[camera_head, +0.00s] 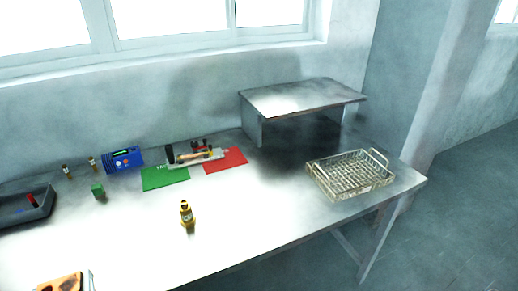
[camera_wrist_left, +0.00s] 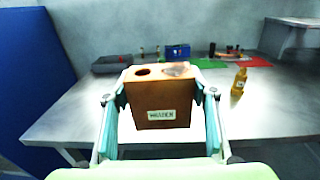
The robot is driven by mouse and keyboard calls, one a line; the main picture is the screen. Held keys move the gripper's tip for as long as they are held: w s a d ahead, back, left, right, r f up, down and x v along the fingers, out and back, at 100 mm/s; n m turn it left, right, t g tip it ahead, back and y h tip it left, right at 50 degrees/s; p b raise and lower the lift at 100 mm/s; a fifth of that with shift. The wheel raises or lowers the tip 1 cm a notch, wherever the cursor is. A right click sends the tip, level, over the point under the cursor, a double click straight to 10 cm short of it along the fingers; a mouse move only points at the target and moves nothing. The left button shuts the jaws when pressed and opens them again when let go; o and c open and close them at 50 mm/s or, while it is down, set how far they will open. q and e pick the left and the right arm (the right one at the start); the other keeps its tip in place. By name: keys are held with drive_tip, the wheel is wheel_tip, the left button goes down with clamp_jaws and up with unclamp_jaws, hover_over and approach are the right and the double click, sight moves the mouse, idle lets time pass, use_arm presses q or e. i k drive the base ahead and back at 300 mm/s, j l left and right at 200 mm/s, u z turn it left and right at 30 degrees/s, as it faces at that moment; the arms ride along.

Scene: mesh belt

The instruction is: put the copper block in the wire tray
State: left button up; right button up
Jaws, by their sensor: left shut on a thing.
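The copper block (camera_wrist_left: 160,105) is a brown box with a dark round hole and a worn patch on top and a white label on its near face. My left gripper (camera_wrist_left: 160,92) is shut on it, with one finger along each side. In the head view, part of the copper block (camera_head: 58,283) shows at the bottom left edge, with a piece of my left gripper (camera_head: 89,281) beside it. The wire tray (camera_head: 352,190) stands on the right end of the table, far from the block, and looks empty. My right gripper is not in view.
A yellow bottle (camera_head: 187,214) stands mid-table. A metal shelf (camera_head: 302,97) stands behind the tray. The front middle of the table is clear.

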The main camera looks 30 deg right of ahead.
sight(360, 173)
drive_tip(key=l+z, duration=0.1)
drive_tip(key=l, duration=1.45)
drive_tip(key=l+z, duration=0.15)
drive_tip(key=l, duration=0.65)
drive_tip(key=l+z, duration=0.1)
drive_tip(key=l, duration=0.65)
drive_tip(key=i+l, duration=0.15)
drive_tip(key=l, duration=0.65)
drive_tip(key=l+z, duration=0.15)
drive_tip(key=l, duration=0.6)
drive_tip(key=i, duration=0.05)
